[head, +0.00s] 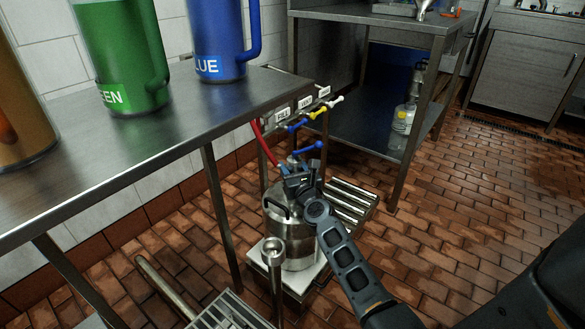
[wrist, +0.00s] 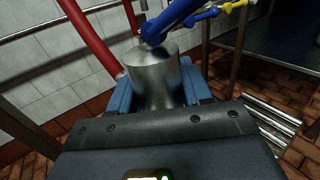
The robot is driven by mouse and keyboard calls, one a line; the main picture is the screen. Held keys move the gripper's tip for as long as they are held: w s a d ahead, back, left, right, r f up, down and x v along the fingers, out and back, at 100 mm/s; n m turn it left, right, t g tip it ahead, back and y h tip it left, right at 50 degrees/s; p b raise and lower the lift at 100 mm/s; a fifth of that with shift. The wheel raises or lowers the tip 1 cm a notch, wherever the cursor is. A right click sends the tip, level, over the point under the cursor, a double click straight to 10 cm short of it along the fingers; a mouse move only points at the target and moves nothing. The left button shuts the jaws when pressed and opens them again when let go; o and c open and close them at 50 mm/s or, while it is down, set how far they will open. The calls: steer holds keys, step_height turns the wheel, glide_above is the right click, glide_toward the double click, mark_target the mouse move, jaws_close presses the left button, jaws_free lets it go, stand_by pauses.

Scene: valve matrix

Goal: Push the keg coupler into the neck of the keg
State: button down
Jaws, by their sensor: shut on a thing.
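The keg (head: 291,245) is a silver steel barrel standing upright on a pale platform below the bench end. My gripper (head: 297,180) is over the keg's top, with its blue fingers shut on the keg coupler. In the wrist view the coupler (wrist: 155,78) is a shiny metal cylinder between the fingers (wrist: 158,95). Its blue lever (wrist: 172,22) slants up to the right, and also shows in the head view (head: 308,147). A red hose (wrist: 92,38) runs close by the coupler. The keg's neck and the coupler's lower end are hidden, so I cannot tell whether they touch.
A steel bench (head: 165,130) holds a green jug (head: 122,60), a blue jug (head: 218,40) and an orange one. Labelled taps with blue, yellow and white levers (head: 320,113) are at its end. A metal post (head: 273,265) stands before the keg. Tiled floor is open at right.

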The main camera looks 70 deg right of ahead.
mark_target(294, 157)
steer(key=shift+f+b, duration=1.8)
steer(key=shift+f, duration=0.05)
stand_by(0.5)
steer(key=shift+r, duration=0.15)
steer(key=shift+r+p, duration=3.85)
steer(key=shift+p, duration=0.1)
steer(key=shift+s+f, duration=0.1)
